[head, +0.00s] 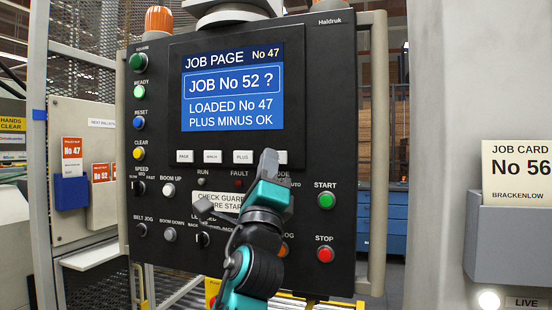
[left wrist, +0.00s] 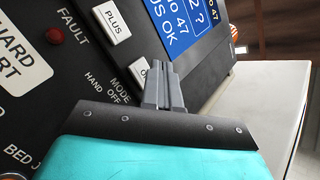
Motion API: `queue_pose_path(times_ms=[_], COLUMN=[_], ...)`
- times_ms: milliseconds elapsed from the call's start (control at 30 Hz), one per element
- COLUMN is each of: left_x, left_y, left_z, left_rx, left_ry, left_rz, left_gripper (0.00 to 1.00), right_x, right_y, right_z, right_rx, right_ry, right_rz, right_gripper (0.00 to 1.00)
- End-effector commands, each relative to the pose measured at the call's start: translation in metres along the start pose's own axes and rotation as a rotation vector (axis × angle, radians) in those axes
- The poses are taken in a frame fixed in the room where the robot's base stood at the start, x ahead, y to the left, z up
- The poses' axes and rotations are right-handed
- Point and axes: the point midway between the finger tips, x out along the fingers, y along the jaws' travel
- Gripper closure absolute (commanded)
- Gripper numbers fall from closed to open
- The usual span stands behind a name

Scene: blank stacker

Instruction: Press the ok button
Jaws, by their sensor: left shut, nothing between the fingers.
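The ok button is a small white key at the right end of the key row under the screen. In the head view its right part (head: 284,157) shows behind my left gripper (head: 268,155); in the left wrist view a corner of the ok button (left wrist: 138,69) shows beside the fingers. My left gripper also shows in the left wrist view (left wrist: 163,80), shut and empty, its tips at the key. I cannot tell whether they touch it. The screen (head: 233,85) reads "JOB No 52 ?", "LOADED No 47", "PLUS MINUS OK". My right gripper is not in view.
The plus key (head: 243,157) is left of ok, with minus (head: 213,157) and page (head: 184,157) further left. A green start button (head: 325,201) and a red stop button (head: 325,254) are lower right. A job card (head: 517,172) reading No 56 is at right.

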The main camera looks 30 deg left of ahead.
Motion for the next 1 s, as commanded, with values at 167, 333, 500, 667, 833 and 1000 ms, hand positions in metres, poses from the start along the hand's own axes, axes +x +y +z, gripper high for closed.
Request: queue_pose_path(times_ms=[167, 333, 500, 667, 833, 1000], left_x=[0.0013, 0.0054, 0.0061, 0.0061, 0.0067, 0.0081], left_y=[0.0012, 0.0038, 0.0041, 0.0042, 0.0049, 0.0062], left_z=[-0.0011, -0.0038, -0.0042, -0.0043, -0.0049, -0.0061], left_rx=[0.000, 0.000, 0.000, 0.000, 0.000, 0.000], left_ry=[0.000, -0.001, -0.001, 0.000, 0.000, 0.000], left_rz=[0.000, -0.001, -0.001, 0.000, 0.000, 0.001], left_gripper=[1.00, 1.00, 1.00, 1.00, 1.00, 1.00], right_x=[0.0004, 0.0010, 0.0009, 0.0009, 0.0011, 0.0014], right_y=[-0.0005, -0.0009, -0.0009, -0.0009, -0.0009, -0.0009], right_z=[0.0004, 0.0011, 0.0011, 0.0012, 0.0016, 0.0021], right_rx=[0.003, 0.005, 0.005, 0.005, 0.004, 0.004], right_ry=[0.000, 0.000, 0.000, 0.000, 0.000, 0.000], right_rz=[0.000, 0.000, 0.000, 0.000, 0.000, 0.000], right_gripper=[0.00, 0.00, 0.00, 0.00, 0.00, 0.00])
